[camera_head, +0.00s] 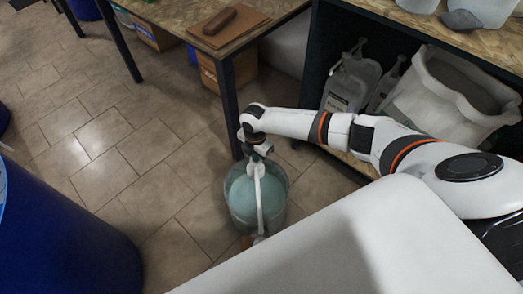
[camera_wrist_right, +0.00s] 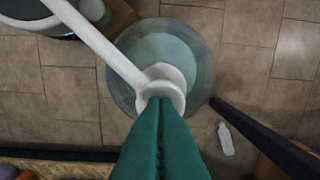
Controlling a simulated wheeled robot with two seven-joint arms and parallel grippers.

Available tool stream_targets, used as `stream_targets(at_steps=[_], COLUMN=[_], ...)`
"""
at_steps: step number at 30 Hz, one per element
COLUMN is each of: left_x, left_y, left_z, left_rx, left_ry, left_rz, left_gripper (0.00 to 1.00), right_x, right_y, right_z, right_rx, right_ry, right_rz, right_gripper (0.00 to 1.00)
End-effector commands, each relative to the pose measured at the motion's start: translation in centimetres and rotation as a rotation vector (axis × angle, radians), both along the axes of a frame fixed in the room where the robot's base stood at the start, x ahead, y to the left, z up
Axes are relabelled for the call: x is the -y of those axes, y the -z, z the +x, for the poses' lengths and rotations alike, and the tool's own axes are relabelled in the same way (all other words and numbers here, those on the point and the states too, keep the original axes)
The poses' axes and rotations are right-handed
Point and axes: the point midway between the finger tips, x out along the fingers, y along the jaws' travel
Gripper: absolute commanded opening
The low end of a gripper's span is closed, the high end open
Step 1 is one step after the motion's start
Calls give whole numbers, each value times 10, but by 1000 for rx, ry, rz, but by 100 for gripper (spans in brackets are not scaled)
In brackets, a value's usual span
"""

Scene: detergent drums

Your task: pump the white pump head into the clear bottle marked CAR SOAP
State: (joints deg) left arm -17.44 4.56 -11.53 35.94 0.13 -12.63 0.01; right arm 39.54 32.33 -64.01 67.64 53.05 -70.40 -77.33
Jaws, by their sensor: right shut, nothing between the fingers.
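The white pump head (camera_head: 258,190) stands on a drum (camera_head: 240,207) of teal liquid, its long spout reaching towards my body. In the right wrist view the pump head (camera_wrist_right: 163,84) sits over the round drum (camera_wrist_right: 193,40), its spout running to the upper left. My right gripper (camera_head: 257,152) is above the pump head. Its green fingers (camera_wrist_right: 161,100) are shut and empty, with their tips over the pump head's top; I cannot tell if they touch it. I cannot read any CAR SOAP label; the area under the spout's end is partly hidden. My left gripper is out of view.
A pale bottle (camera_wrist_right: 226,139) is on the floor by a dark table leg (camera_wrist_right: 270,135). A large blue drum (camera_head: 65,235) stands at the left. A table (camera_head: 265,12) and a shelf with jugs (camera_head: 350,82) are behind. Tiled floor left of the teal drum is clear.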

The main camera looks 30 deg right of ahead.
Motion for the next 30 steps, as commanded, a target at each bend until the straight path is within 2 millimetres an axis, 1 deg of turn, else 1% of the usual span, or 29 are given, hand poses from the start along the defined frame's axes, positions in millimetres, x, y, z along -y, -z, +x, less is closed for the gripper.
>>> stream_targets(at_steps=[1, 2, 15, 18, 30], left_x=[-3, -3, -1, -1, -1], left_y=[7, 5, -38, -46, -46], left_z=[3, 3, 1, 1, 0], left_rx=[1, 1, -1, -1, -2], left_ry=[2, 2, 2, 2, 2], left_rz=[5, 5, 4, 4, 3], left_gripper=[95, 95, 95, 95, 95], right_x=[3, 3, 2, 2, 2], right_y=[9, 6, -39, -47, -48], right_z=[-2, -2, -2, -2, -1], right_rx=[-7, -7, -4, -4, -2], right_ry=[2, 2, 1, 0, 0], right_rz=[-8, -8, -4, -4, -3], right_gripper=[0, 0, 0, 0, 0])
